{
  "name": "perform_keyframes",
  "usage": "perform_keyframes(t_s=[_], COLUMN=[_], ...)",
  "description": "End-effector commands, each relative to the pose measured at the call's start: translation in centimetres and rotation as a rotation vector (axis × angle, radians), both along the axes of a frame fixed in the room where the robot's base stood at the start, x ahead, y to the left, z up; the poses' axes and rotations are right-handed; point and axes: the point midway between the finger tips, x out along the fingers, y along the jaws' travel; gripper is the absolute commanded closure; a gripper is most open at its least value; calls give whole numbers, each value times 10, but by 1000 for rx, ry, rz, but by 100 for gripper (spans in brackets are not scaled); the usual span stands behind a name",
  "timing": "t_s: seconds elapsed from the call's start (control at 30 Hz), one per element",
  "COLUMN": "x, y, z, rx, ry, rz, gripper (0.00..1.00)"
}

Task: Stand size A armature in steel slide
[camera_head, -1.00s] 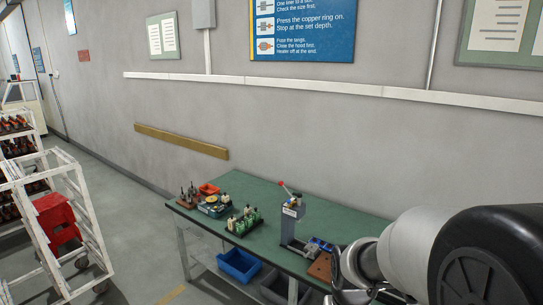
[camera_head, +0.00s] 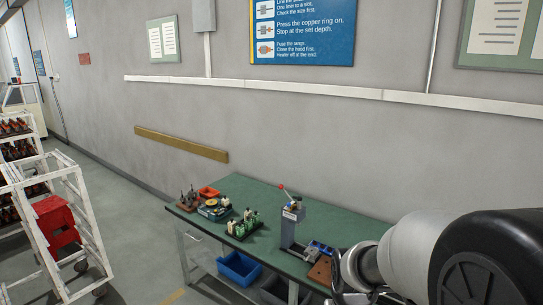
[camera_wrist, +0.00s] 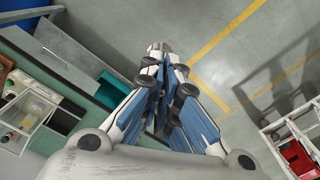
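In the head view, several small upright parts stand in a dark tray (camera_head: 232,236) and beside a blue tray (camera_head: 201,212) on the green bench (camera_head: 265,197). They are too small to tell which is the size A armature. A grey press (camera_head: 291,222) with a red-knobbed lever stands mid-bench. Low blue and grey pieces (camera_head: 320,247) lie right of it; I cannot tell whether they include the steel slide. My gripper (camera_wrist: 160,48) shows in the wrist view, fingertips together, with nothing visible between them. It hangs above the bench's edge and the floor.
A blue bin (camera_head: 239,267) sits under the bench. A brown block (camera_head: 320,268) lies near its front edge, beside my arm. White carts (camera_head: 82,212) stand at the left, one with a red container (camera_head: 56,222). The floor (camera_head: 135,225) between carts and bench is clear.

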Motion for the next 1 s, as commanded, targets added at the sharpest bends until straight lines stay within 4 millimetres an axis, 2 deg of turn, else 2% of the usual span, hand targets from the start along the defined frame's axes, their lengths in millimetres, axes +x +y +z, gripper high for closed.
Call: perform_keyframes(t_s=[1.0], x=[0], y=[0], z=[56], rx=[0], ry=[-1], rz=[0], gripper=[100])
